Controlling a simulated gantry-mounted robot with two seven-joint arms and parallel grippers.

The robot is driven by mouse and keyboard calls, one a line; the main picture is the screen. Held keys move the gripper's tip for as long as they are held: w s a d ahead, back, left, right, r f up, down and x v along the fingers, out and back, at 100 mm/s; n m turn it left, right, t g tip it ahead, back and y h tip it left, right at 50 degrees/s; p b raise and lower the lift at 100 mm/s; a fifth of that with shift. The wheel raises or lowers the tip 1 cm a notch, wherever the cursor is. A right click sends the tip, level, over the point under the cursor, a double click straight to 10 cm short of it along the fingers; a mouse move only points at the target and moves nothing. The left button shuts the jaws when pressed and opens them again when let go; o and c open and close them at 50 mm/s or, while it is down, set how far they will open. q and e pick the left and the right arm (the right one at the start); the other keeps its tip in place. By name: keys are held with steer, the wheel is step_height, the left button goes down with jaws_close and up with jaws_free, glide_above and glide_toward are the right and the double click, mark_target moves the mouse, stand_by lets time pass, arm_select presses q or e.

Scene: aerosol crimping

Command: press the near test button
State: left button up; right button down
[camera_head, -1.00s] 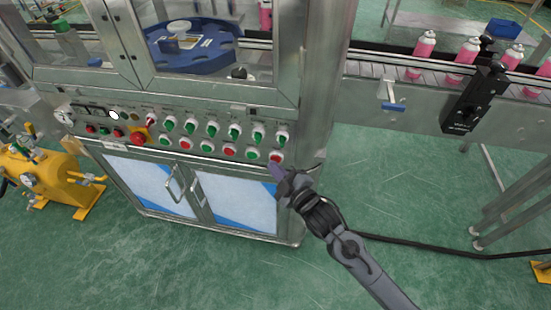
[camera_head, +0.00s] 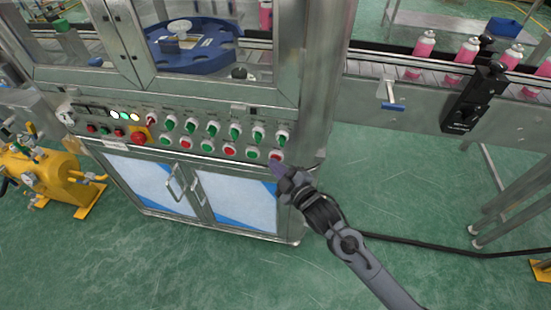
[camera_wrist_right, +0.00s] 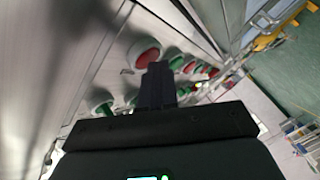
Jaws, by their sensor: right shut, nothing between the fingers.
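A control panel (camera_head: 120,137) runs across the cabinet front, with a lower row of green and red round buttons and an upper row of green-handled switches. The rightmost red button (camera_head: 276,156) is the closest to my right gripper (camera_head: 277,167). My right gripper is shut and empty, its tips just below that button. In the right wrist view a red button (camera_wrist_right: 147,53) sits right beside the closed fingers (camera_wrist_right: 158,72); I cannot tell whether they touch. No label is readable, so I cannot tell which one is the near test button. My left gripper is not in view.
A red stop button on a yellow plate (camera_head: 139,136) and several lit lamps (camera_head: 124,117) are farther left. Cabinet doors (camera_head: 232,202) lie below. A conveyor (camera_head: 385,68) with pink cans extends right. A yellow machine (camera_head: 45,175) stands left.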

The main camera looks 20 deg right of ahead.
stand_by(0.4)
steer(key=shift+s+a+p, duration=0.4)
steer(key=shift+s+p, duration=0.1)
steer(key=shift+s, duration=0.15)
steer(key=s+a+p, duration=0.1)
steer(key=s, duration=0.1)
steer(key=s+a+p, duration=0.1)
steer(key=s+a, duration=0.1)
stand_by(0.5)
stand_by(0.4)
